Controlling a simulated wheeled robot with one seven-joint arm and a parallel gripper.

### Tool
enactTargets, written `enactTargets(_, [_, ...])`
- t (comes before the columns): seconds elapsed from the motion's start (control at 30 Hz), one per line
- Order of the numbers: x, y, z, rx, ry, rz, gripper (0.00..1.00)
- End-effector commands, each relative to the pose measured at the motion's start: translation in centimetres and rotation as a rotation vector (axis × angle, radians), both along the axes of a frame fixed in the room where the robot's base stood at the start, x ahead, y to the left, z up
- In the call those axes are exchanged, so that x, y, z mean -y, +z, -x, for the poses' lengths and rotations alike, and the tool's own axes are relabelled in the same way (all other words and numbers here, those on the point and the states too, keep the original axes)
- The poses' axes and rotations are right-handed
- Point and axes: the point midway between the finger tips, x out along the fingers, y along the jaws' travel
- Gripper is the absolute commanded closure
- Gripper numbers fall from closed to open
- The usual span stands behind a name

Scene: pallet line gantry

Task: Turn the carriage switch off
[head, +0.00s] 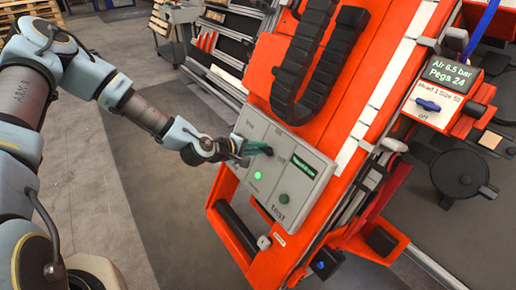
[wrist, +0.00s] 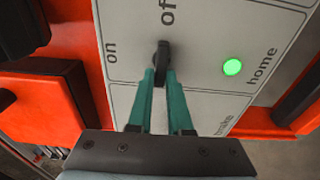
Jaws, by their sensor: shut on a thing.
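The grey control panel (head: 262,192) is mounted on the orange machine. In the wrist view, the black switch knob (wrist: 162,50) stands on the panel (wrist: 205,30) between my fingertips. The word "on" is to its left, and a partly cut-off word starting "of" is above it. My gripper (wrist: 160,72), with teal fingers, is shut on the knob. The knob's exact pointing direction is hard to tell. A small dark display (head: 303,163) on the panel ends in what looks like "off".
A lit green lamp (head: 257,175) and a round dark button (head: 284,198) are on the panel below my gripper. A black cable chain (head: 325,55) runs above. Another box with a blue knob (head: 428,104) is at right. Bare floor (head: 120,165) lies left.

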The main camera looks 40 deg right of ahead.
Motion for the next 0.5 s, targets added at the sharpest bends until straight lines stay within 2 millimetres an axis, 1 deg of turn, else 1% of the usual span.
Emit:
enactTargets(0.03, [-0.07,-0.09,-0.05,-0.002,0.002,-0.002,0.79])
enactTargets(0.27, [-0.04,-0.06,-0.03,0.0,0.001,-0.001,0.53])
enactTargets(0.5, [-0.06,-0.02,-0.02,0.0,0.0,-0.001,0.53])
